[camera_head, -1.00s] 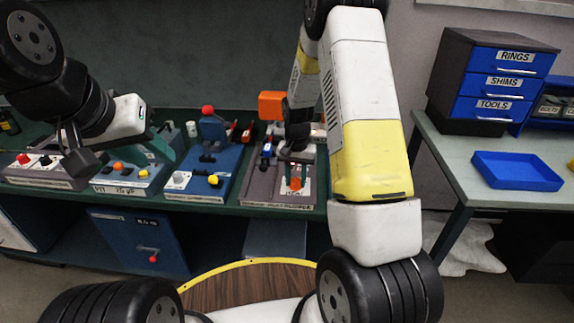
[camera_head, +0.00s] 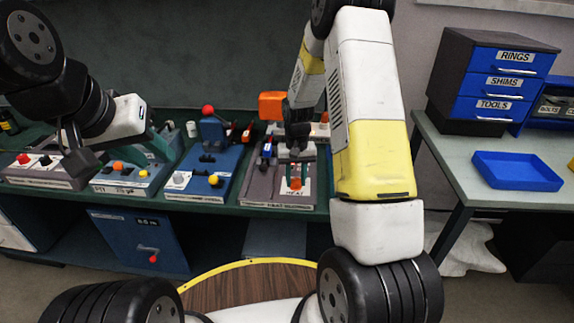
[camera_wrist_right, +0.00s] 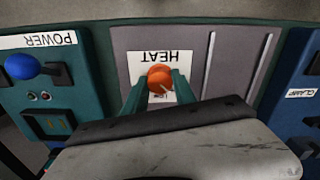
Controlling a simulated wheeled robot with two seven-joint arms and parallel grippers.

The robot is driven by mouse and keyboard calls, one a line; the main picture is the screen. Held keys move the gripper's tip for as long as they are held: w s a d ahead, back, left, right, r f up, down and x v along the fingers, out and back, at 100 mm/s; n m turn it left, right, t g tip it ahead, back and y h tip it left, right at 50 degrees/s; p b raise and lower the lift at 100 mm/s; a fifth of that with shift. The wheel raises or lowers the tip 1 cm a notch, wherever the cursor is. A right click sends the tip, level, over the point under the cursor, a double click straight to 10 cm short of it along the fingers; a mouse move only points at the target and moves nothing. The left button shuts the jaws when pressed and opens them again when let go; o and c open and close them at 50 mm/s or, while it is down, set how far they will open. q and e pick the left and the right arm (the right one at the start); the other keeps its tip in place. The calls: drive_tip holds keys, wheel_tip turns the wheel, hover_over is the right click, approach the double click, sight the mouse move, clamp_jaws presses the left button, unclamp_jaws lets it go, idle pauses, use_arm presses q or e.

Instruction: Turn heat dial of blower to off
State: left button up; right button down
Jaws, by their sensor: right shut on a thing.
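The orange heat dial (camera_wrist_right: 160,78) sits on a white HEAT label (camera_wrist_right: 171,58) on the grey blower panel (camera_wrist_right: 205,36). In the wrist view my right gripper (camera_wrist_right: 159,86) has a green finger on each side of the dial and is shut on it. The label reads upside down there.
A teal box with a blue POWER knob (camera_wrist_right: 22,66) stands beside the blower panel. A blue unit with a red ball knob (camera_head: 208,110) stands left of the blower. An orange block (camera_head: 271,104) is behind. A blue tray (camera_head: 516,172) lies on the right table.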

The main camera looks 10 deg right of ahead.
sight(296, 180)
drive_tip(key=c, duration=1)
unclamp_jaws()
drive_tip(key=shift+r, duration=3.95)
drive_tip(key=shift+r, duration=0.2)
drive_tip(key=s+a+r+t+y, duration=0.1)
drive_tip(key=s+r+t, duration=0.1)
drive_tip(key=s+r, duration=0.7)
drive_tip(key=s+r+t+y, duration=0.1)
drive_tip(key=s+r+t, duration=0.1)
drive_tip(key=s+r, duration=0.75)
drive_tip(key=s, duration=0.1)
drive_tip(key=s+a+r+n+t, duration=0.1)
drive_tip(key=s+r, duration=0.1)
drive_tip(key=s+r+t, duration=0.1)
drive_tip(key=s+r, duration=0.1)
drive_tip(key=s, duration=0.1)
drive_tip(key=shift+s+a, duration=0.1)
drive_tip(key=shift+a, duration=0.1)
